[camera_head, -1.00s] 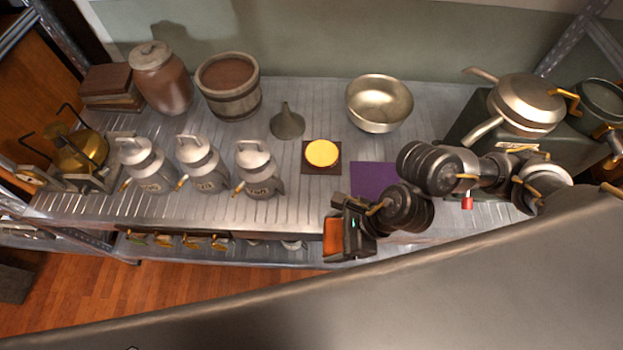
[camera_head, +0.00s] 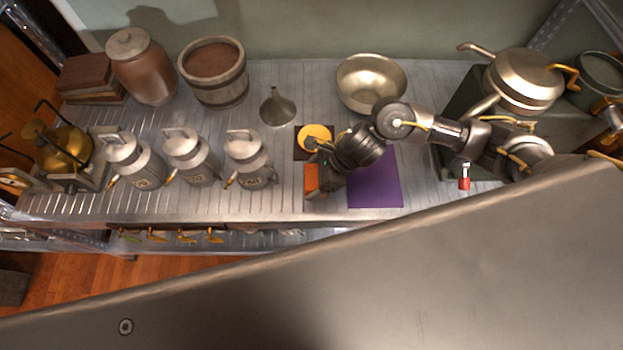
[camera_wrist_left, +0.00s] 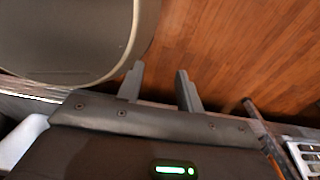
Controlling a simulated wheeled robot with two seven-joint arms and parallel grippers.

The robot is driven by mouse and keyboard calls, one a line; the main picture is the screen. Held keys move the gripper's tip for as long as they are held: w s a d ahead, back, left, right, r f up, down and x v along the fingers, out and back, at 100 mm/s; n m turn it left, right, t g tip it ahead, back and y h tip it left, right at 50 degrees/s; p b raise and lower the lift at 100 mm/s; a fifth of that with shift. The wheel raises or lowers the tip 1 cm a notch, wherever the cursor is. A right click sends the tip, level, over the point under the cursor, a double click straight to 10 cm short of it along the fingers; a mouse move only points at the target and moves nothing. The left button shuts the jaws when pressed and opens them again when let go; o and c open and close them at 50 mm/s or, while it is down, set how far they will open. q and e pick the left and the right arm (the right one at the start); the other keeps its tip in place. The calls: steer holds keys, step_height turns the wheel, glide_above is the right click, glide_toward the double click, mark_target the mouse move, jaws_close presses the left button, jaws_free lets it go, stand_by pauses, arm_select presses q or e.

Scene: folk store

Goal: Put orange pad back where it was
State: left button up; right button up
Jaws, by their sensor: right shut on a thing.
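The orange pad (camera_head: 311,177) is in my right gripper (camera_head: 313,172), over the front part of the metal shelf in the head view. The gripper is shut on it and hides part of it. A purple pad (camera_head: 376,184) lies on the shelf just right of the gripper. A yellow round piece (camera_head: 314,134) sits on a dark brown square pad (camera_head: 299,152) behind the gripper, partly covered by it. My left gripper (camera_wrist_left: 160,82) shows in the left wrist view with its two fingers apart and empty, above the wooden floor.
Several grey milk cans (camera_head: 246,160) stand left of the gripper. A funnel (camera_head: 278,106) and a metal bowl (camera_head: 371,82) stand behind it. A pan (camera_head: 525,80) sits on a green box at the right. Bare shelf lies between the cans and the orange pad.

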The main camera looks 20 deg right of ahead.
mark_target(312, 180)
steer(key=shift+w+f, duration=0.55)
steer(key=shift+f, duration=0.1)
steer(key=shift+w+f, duration=0.1)
steer(key=shift+f, duration=0.05)
step_height(312, 180, down, 3)
steer(key=shift+w+r+p, duration=0.1)
steer(key=shift+w+p, duration=0.05)
steer(key=shift+p, duration=0.5)
arm_select(q)
steer(key=shift+s+r, duration=0.6)
steer(key=shift+s, duration=0.1)
arm_select(e)
steer(key=shift+f, duration=0.35)
steer(key=o, duration=0.9)
arm_select(q)
steer(key=shift+w, duration=0.1)
arm_select(e)
steer(key=shift+d+r, duration=0.1)
arm_select(q)
steer(key=shift+f+b, duration=0.5)
steer(key=shift+b, duration=0.05)
arm_select(e)
steer(key=v, duration=1.2)
